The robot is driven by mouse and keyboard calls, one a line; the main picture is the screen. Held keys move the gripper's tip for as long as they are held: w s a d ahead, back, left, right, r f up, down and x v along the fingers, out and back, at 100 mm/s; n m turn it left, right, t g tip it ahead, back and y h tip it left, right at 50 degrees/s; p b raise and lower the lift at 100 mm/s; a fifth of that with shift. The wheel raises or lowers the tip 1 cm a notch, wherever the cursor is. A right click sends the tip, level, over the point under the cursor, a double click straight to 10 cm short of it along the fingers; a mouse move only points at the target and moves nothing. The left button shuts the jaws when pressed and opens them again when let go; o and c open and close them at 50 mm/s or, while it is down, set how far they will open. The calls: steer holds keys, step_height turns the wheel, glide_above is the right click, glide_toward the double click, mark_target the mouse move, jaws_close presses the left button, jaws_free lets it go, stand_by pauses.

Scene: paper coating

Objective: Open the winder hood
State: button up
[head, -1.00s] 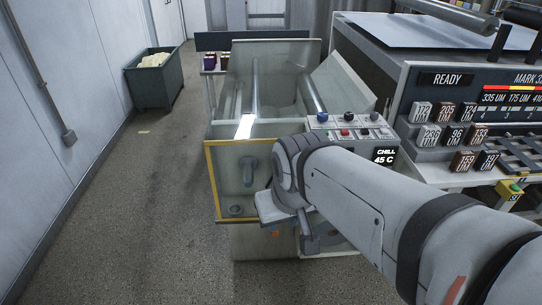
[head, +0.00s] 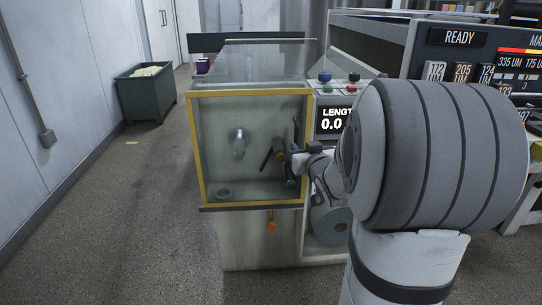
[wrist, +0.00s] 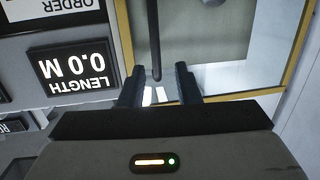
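The winder hood (head: 218,178) is a clear panel in a yellow frame on the front of the winder, and it looks closed. A dark vertical bar (head: 295,132), perhaps its handle, is near the frame's right side; a dark bar also shows in the wrist view (wrist: 155,40). My gripper (head: 288,158) is at the lower right of the panel. In the wrist view my gripper (wrist: 159,82) has its two fingers apart, with the bar's end in line with the gap. I cannot tell whether they touch it.
A control box with buttons and a LENGTH 0.0 display (head: 333,120) stands right of the hood. A paper roll (head: 328,225) sits below my gripper. A grey-green bin (head: 147,95) stands at the left wall.

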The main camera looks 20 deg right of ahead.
mark_target(297, 143)
steer(key=shift+t+y, duration=0.4)
steer(key=shift+t, duration=0.4)
steer(key=w+b, duration=0.1)
steer(key=w, duration=0.2)
steer(key=w+d+f, duration=0.1)
steer(key=w, duration=0.1)
steer(key=w+f+b, duration=0.1)
steer(key=w, duration=0.2)
steer(key=shift+w+d+f+b, duration=0.25)
steer(key=shift+w+d+b, duration=0.05)
steer(key=shift+d+b, duration=0.05)
jaws_close()
